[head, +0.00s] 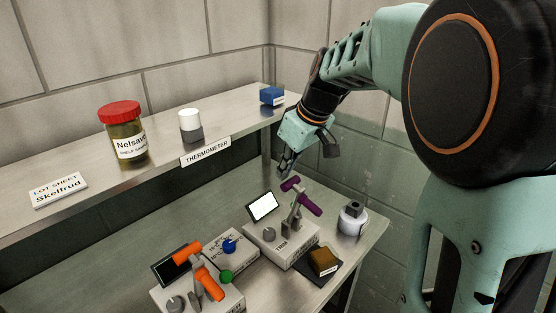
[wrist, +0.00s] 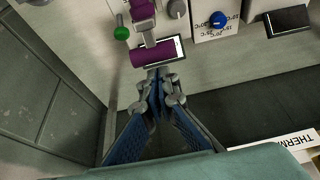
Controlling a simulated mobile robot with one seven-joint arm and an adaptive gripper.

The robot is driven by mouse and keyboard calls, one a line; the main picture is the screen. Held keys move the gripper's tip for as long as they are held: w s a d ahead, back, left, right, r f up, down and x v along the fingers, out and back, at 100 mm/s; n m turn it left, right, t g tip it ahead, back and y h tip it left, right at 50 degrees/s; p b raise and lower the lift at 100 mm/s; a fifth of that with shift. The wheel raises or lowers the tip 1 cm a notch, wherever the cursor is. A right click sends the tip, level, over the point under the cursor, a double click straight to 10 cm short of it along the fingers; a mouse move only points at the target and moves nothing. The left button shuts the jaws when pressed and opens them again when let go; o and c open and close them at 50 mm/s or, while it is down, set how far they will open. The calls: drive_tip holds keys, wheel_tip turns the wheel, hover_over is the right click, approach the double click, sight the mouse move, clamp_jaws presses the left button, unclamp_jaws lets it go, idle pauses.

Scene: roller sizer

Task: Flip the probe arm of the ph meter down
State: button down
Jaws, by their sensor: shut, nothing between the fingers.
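Two similar bench instruments stand on the lower counter, each with a hinged, coloured arm. One (head: 282,245) has a lit white screen (head: 263,206) and a raised arm with purple ends (head: 310,204). The other (head: 207,297) has a dark screen and an arm with orange ends (head: 210,284). I cannot read which label says ph meter. My gripper (head: 285,170) is shut and empty, above and behind the purple-armed instrument. In the wrist view my gripper (wrist: 153,88) points at the purple bar (wrist: 152,55), which partly covers the screen; contact cannot be told.
A box with a blue knob (head: 229,246) stands between the instruments. A brown block (head: 323,262) on a dark pad and a white jar (head: 352,218) are at right. The shelf above holds a red-lidded jar (head: 123,134), a white-capped bottle (head: 190,125) and a blue block (head: 272,96).

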drive_tip(key=shift+s+d+f, duration=0.1)
drive_tip(key=shift+s+d, duration=0.1)
drive_tip(key=shift+d+f+b, duration=0.1)
drive_tip(key=shift+b, duration=0.35)
